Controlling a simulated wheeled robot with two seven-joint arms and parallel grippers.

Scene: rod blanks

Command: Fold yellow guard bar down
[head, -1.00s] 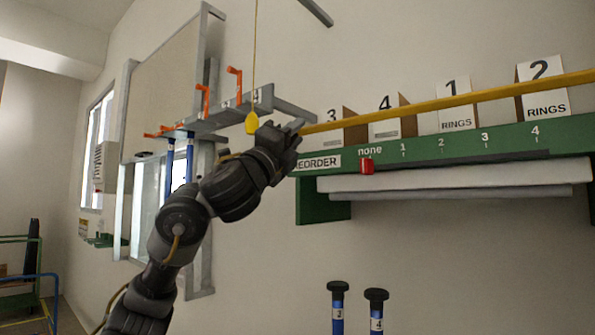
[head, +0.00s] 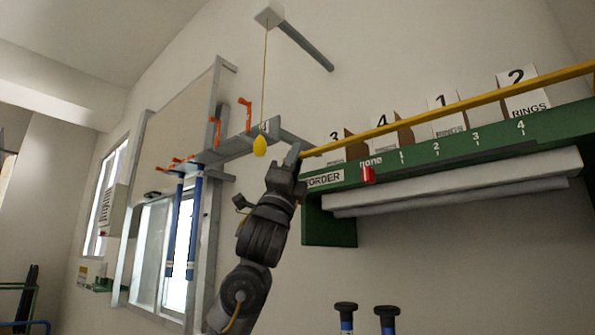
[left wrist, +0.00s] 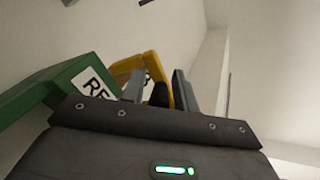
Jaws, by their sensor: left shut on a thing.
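The yellow guard bar (head: 450,110) runs across the front of the green shelf (head: 420,160), in front of the numbered boxes, rising toward the right in the head view. My left gripper (head: 293,158) is at the bar's left end, just above the shelf's left corner. In the left wrist view the left gripper's fingers (left wrist: 155,92) are shut on the yellow bar (left wrist: 148,66), beside the green shelf (left wrist: 75,82). The exact contact is partly hidden by the fingers. My right gripper is not in view.
A red slider (head: 368,175) sits at "none" on the shelf edge. A yellow pull knob (head: 260,145) hangs on a cord close to my left gripper. A grey rack with orange hooks (head: 245,115) stands left. Two blue-and-black rods (head: 387,318) stand below.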

